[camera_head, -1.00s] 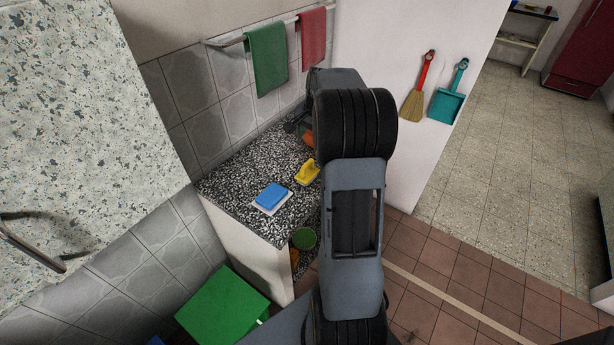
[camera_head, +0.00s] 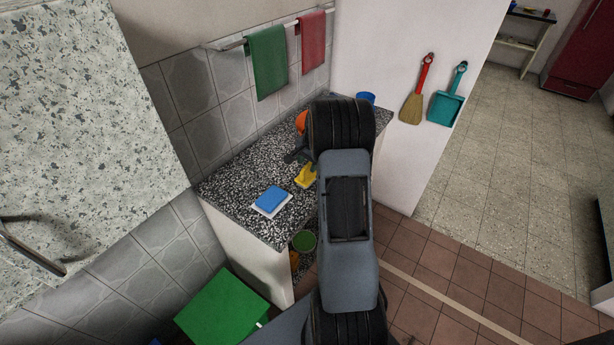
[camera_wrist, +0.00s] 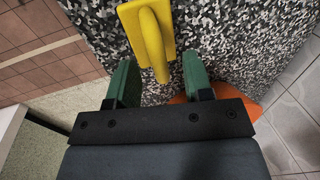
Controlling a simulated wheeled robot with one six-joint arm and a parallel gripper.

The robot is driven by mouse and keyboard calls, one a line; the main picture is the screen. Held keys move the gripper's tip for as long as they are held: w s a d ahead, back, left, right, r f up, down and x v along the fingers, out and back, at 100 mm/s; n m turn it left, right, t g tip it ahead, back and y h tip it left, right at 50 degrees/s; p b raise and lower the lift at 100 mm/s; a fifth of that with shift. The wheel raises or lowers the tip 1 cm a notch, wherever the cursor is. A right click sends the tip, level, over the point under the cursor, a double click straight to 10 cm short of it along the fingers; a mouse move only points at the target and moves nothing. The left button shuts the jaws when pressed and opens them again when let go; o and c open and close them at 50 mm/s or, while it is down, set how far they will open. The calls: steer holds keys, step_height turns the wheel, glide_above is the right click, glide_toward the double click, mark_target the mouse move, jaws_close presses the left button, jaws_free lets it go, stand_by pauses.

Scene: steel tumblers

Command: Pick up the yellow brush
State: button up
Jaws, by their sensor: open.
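The yellow brush (camera_head: 306,175) lies on the speckled counter (camera_head: 241,172), just left of my arm. In the wrist view the yellow brush (camera_wrist: 149,38) is at the top centre, with its handle reaching down toward the gap between the fingers. My gripper (camera_wrist: 161,80) is open, its two green fingers on either side of the handle's lower end in the picture. I cannot tell the height between fingers and counter. In the head view my gripper (camera_head: 294,156) shows only partly, at the brush's far side; my arm hides the rest.
A blue sponge (camera_head: 270,196) on a white tray lies left of the brush. An orange object (camera_head: 301,122) and a blue cup (camera_head: 366,98) stand at the back. Green (camera_head: 266,62) and red (camera_head: 312,39) towels hang on the wall rail.

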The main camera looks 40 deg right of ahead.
mark_target(307, 173)
steer(key=shift+w+a+f, duration=0.1)
steer(key=shift+w+f, duration=0.05)
steer(key=shift+f, duration=0.45)
steer(key=shift+w+f, duration=0.1)
steer(key=shift+f, duration=0.5)
jaws_close()
